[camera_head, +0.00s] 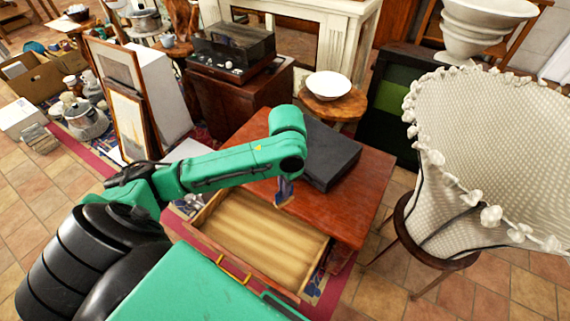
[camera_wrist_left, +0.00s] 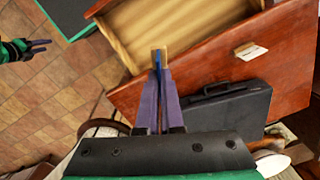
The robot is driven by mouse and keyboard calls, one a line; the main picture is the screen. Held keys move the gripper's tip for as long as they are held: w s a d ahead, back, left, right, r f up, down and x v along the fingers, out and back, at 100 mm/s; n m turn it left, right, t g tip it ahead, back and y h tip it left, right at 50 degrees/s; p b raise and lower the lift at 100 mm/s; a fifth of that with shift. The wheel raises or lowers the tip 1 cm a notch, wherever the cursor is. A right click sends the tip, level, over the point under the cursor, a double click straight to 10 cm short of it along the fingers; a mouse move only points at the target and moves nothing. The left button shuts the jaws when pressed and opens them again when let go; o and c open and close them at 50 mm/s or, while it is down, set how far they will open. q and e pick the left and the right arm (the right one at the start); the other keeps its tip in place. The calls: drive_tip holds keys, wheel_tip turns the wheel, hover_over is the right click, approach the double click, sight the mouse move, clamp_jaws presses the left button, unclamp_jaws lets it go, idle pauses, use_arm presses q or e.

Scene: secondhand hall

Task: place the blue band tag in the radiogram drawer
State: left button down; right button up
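The radiogram (camera_head: 357,205) is a reddish-brown wooden cabinet, and its drawer (camera_head: 262,237) is pulled open, with a bare pale wood floor. The radiogram top (camera_wrist_left: 205,70) also shows in the left wrist view. My left gripper (camera_head: 284,192) points down over the back part of the drawer, near the cabinet's edge. In the left wrist view its purple fingers (camera_wrist_left: 160,80) are closed around a thin blue strip, which looks like the blue band tag (camera_wrist_left: 157,62). The tag is mostly hidden between the fingers. My right gripper (camera_wrist_left: 38,43) shows small at the left of that view, apart from the drawer.
A stool with a large cream lampshade (camera_head: 480,150) stands at the right. A white bowl (camera_head: 328,85) sits on a small table behind.

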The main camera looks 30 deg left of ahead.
use_arm(q)
drive_tip(key=w+a+f+m+b, duration=0.1)
drive_tip(key=a+f+m+b, duration=0.5)
drive_tip(key=a+f+b, duration=0.15)
use_arm(e)
drive_tip(key=w+a+f, duration=0.2)
drive_tip(key=w, duration=0.5)
use_arm(q)
drive_tip(key=m+b, duration=0.7)
drive_tip(key=b, duration=0.2)
hover_over(262, 220)
wheel_tip(262, 220, down, 12)
use_arm(e)
wheel_tip(262, 220, up, 14)
drive_tip(key=w+a, duration=0.3)
use_arm(q)
wheel_tip(262, 220, down, 10)
drive_tip(key=b, duration=0.3)
drive_tip(key=shift+d+r+b, duration=0.1)
drive_tip(key=shift+b, duration=0.3)
use_arm(e)
drive_tip(key=w+a+f+t+y, duration=0.4)
drive_tip(key=w+a+f+t, duration=0.1)
drive_tip(key=a, duration=0.4)
drive_tip(key=shift+w+a+f+n+t+y, duration=0.3)
drive_tip(key=shift+f+t+y, duration=0.1)
drive_tip(key=shift+t, duration=0.2)
drive_tip(key=shift+d+r, duration=0.1)
